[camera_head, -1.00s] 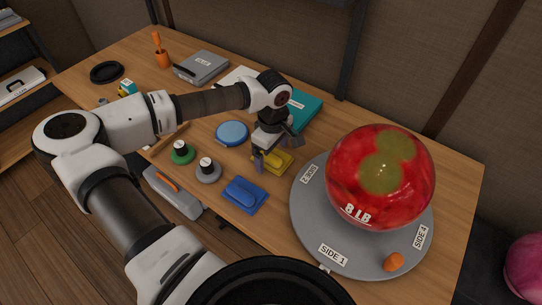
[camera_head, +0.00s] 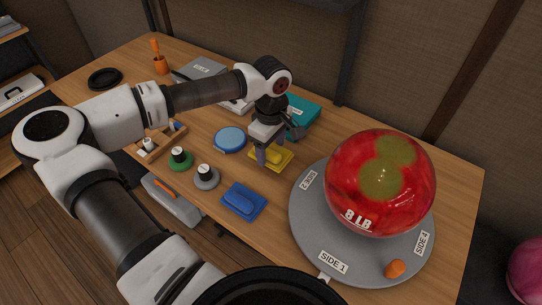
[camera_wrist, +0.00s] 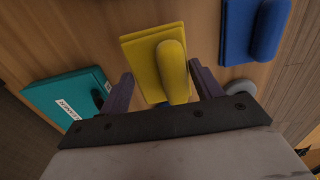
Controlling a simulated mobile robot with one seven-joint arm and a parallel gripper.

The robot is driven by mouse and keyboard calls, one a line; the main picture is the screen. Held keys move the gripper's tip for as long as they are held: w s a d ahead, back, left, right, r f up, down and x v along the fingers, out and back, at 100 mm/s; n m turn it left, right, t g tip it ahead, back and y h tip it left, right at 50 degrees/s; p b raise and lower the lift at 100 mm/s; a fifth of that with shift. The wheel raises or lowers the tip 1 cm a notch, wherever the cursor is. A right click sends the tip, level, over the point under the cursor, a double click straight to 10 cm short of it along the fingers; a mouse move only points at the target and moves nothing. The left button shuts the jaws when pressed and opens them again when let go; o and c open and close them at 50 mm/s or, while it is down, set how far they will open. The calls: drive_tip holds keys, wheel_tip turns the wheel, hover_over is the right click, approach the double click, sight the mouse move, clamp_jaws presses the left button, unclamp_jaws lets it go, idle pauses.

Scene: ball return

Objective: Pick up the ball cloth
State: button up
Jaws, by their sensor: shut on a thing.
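A yellow folded cloth (camera_head: 272,157) with a thick rounded ridge on top is at my gripper (camera_head: 268,160), near the middle of the table in the head view. In the wrist view the yellow cloth (camera_wrist: 160,62) lies between the two dark fingers of my gripper (camera_wrist: 162,88). My gripper is shut on its ridge; the contact itself is partly hidden. The cloth appears slightly above the table. A similar blue cloth (camera_head: 243,200) lies nearer the front edge, apart from my gripper, and shows in the wrist view (camera_wrist: 253,28).
A large red ball (camera_head: 380,183) marked 8 LB rests on a grey round plate (camera_head: 335,242) at the right. A teal box (camera_head: 302,117) stands just behind my gripper. A blue round tin (camera_head: 230,139), green disc (camera_head: 180,160) and grey disc (camera_head: 206,178) lie to the left.

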wheel_tip(320, 180, up, 16)
drive_tip(key=b, duration=0.2)
drive_tip(key=shift+f, duration=0.15)
